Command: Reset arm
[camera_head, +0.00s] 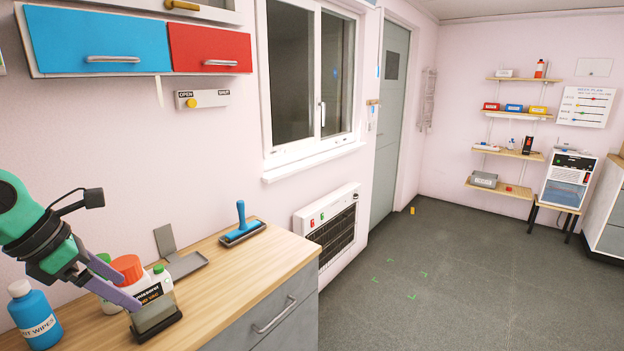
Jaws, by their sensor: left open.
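My left gripper (130,292) comes in from the left edge on a green and dark grey arm. Its purple fingers are apart and point down to the right over the wooden counter (235,274). My right gripper is not in view.
A blue wipes bottle (34,316) and an orange-capped bottle (128,267) stand near the arm. Blue and red cabinets (98,38) hang above. The floor (440,275) at right is open.

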